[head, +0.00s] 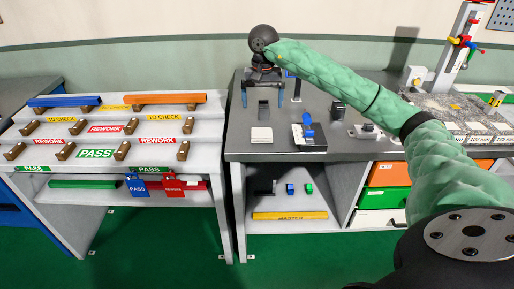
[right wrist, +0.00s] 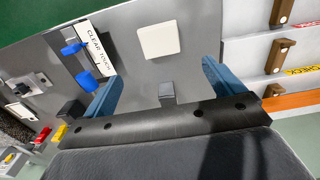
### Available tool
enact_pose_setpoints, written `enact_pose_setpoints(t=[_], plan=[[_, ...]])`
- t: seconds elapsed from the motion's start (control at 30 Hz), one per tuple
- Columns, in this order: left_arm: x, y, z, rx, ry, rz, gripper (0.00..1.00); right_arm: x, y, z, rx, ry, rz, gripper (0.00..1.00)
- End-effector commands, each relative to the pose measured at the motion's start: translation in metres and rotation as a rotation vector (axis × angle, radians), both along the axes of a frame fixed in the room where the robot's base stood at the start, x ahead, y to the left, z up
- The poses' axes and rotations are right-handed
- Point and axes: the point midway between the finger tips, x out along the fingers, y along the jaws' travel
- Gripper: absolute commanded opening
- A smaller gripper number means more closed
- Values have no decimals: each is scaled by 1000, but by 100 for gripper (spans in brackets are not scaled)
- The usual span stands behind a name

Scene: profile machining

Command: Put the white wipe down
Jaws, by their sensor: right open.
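The white wipe (head: 261,134) lies flat on the grey bench top near its front left edge. It shows in the right wrist view as a pale square (right wrist: 159,39), beyond the fingertips. My right gripper (head: 263,92) is open and empty, above the rear left part of the bench. Its two blue fingers spread apart in the right wrist view (right wrist: 160,80), with clear space between them and the wipe. My left gripper is not in view.
A small dark block (head: 263,109) stands behind the wipe. A blue tool on a dark base (head: 308,132) is to its right, with a clamp-like device (head: 366,131) further right. A sloped rack (head: 110,127) with orange and blue bars stands left, across a gap.

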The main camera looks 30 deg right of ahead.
Motion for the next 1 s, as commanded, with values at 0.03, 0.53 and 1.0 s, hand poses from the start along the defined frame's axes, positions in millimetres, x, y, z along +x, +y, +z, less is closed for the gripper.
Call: enact_pose_setpoints(t=[0.03, 0.53, 1.0], plan=[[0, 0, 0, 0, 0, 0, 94, 0, 0, 0, 1, -1, 0, 94], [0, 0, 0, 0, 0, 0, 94, -10, 212, -81, 748, 34, -218, 94], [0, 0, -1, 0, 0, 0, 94, -33, 349, -63, 1753, 619, -1039, 94]])
